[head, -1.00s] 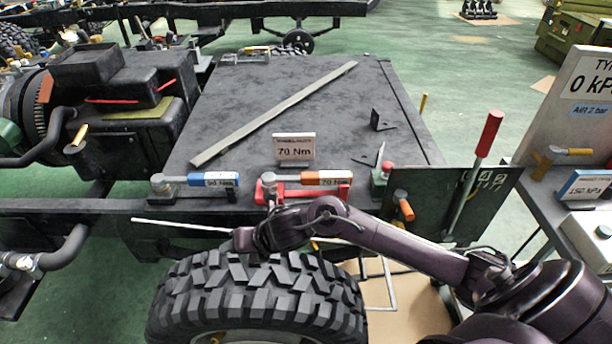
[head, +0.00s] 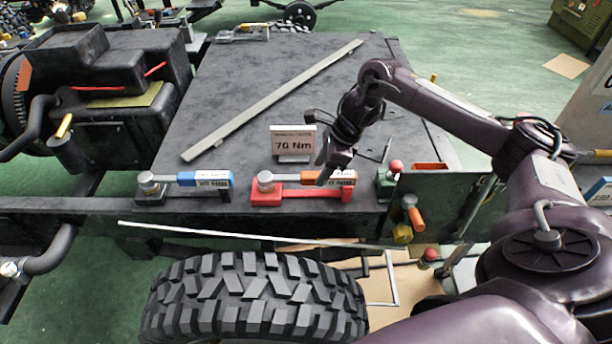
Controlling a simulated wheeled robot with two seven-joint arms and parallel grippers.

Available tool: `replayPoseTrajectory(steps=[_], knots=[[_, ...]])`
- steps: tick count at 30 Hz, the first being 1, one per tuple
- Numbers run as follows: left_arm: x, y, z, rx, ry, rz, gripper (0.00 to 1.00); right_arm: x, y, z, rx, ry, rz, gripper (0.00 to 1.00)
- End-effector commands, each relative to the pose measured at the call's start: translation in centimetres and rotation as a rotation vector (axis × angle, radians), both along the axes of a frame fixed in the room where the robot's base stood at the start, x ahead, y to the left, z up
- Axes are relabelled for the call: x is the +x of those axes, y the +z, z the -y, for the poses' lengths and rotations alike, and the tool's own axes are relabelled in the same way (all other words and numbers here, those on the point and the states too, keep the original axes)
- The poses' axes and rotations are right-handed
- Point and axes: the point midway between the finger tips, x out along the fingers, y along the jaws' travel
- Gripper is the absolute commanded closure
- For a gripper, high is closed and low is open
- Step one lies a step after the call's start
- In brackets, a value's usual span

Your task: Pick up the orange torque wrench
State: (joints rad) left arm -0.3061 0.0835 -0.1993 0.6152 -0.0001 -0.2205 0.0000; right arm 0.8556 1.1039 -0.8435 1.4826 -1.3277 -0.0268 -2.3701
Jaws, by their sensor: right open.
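The orange torque wrench (head: 309,176) lies across a red holder (head: 285,198) near the front edge of the dark flat deck. Its grey head is at the left, and its handle has an orange part and a white label at the right. My right gripper (head: 328,172) is open and points down at the handle, with its fingers over the orange part and the label. They hide part of the handle. I cannot tell whether they touch it or straddle it. My left gripper is not in view.
A blue torque wrench (head: 203,179) lies left of the red holder. A "70 Nm" sign (head: 293,141) stands just behind it. A green part with a red knob (head: 388,178) is at the right. A long grey bar (head: 270,102) crosses the deck. A large tyre (head: 255,300) is in front.

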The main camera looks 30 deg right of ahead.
Motion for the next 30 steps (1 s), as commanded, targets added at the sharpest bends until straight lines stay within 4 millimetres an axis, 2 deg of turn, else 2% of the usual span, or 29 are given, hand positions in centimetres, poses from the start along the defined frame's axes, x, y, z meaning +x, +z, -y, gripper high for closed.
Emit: replayPoseTrajectory(steps=[3, 9, 17, 27, 29, 30], knots=[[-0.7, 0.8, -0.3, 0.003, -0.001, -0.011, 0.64, 0.8, -1.3, -0.6, 0.002, -0.002, -0.003, 0.49], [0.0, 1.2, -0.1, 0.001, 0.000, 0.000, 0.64, 1.5, -3.7, -1.3, 0.000, -0.002, -0.001, 0.49], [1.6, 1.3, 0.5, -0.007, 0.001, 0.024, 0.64, 1.6, -4.0, -1.4, -0.001, -0.003, 0.000, 0.49], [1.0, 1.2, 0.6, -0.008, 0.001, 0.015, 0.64, 1.6, -4.0, -1.4, -0.001, -0.003, 0.000, 0.92], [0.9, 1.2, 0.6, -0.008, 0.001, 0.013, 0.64, 1.6, -4.0, -1.4, -0.001, -0.003, 0.000, 1.00], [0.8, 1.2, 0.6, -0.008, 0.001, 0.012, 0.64, 1.6, -4.0, -1.4, -0.001, -0.003, 0.000, 1.00]])
